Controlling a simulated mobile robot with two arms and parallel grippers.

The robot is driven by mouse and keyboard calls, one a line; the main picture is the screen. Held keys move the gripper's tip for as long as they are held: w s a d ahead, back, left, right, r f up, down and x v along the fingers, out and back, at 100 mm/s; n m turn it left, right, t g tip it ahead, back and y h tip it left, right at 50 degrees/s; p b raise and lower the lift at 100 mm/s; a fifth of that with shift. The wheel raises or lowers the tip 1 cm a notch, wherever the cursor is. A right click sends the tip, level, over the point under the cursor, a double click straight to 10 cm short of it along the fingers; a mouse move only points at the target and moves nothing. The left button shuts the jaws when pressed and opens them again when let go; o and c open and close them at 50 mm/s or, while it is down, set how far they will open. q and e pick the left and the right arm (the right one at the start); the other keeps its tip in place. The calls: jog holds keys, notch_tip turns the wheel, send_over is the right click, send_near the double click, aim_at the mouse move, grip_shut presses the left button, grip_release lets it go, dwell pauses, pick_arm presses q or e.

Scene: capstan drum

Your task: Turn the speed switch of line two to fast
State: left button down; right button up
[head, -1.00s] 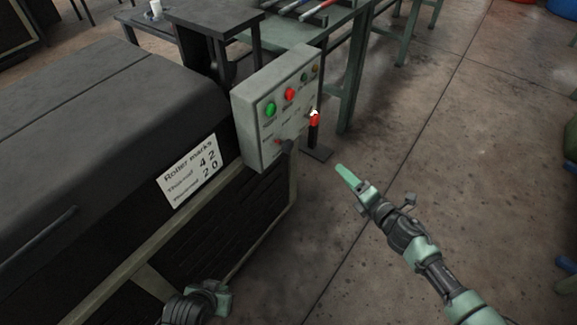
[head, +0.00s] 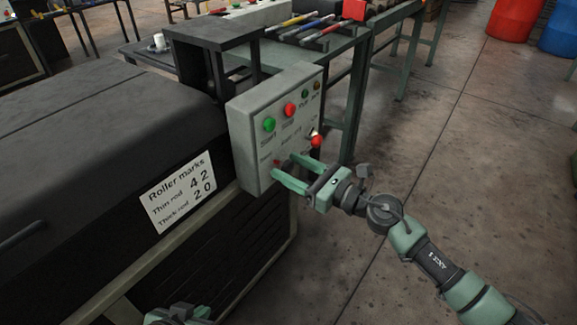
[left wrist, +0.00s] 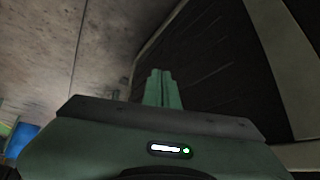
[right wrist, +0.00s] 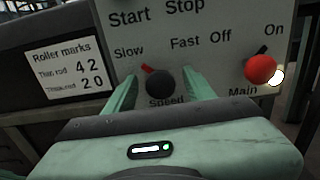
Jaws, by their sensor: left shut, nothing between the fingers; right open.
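The speed switch (right wrist: 160,82) is a dark round knob with a red pointer on the grey control panel (head: 243,135). In the right wrist view its pointer tilts up and left, toward "Slow"; "Fast" is printed up and right of it. My right gripper (head: 289,170) is open at the panel, with one finger on each side of the knob; in the right wrist view there are gaps beside the knob. In the head view the fingers partly hide the knob. My left gripper (left wrist: 160,88) is shut and empty, low beside the dark machine. No line number is readable on the panel.
The red main switch (right wrist: 260,70) sits right of the speed knob, close to my right finger. Green start (head: 269,125) and red stop (head: 289,109) buttons are above. A roller marks sign (head: 180,190) is on the machine. Open floor lies to the right.

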jog(key=shift+w+a, duration=0.3)
jog(key=shift+a, duration=0.1)
